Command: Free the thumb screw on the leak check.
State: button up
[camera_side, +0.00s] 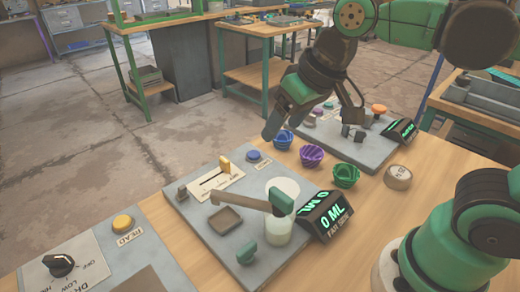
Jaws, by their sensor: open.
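My gripper (353,128) hangs over the rear grey board (385,152), its thin dark fingers apart and pointing down, with nothing seen between them. No label that I can read names the leak check or a thumb screw. Whether the fingers touch anything on that board is too small to tell. The board carries an orange knob (379,109), small pale and purple parts, and a dark display (400,130) with green characters. My gripper and arm partly cover it.
Blue (283,139), purple (312,155) and green (345,175) fluted cups stand in a row by a round tan piece (398,177). The nearer board holds a clear cylinder (282,228), a tan lever (238,201) and a "0 ML" display (325,214). Wood between the boards is partly bare.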

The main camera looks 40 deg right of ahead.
jog(key=s+a+g, duration=0.3)
jog(key=a+g, duration=0.2)
jog(key=a, duration=0.6)
jog(key=h, duration=0.1)
send_over(247, 248)
notch_tip(247, 248, down, 8)
jog(key=shift+r, duration=0.1)
jog(key=shift+f, duration=3.45)
grip_shut()
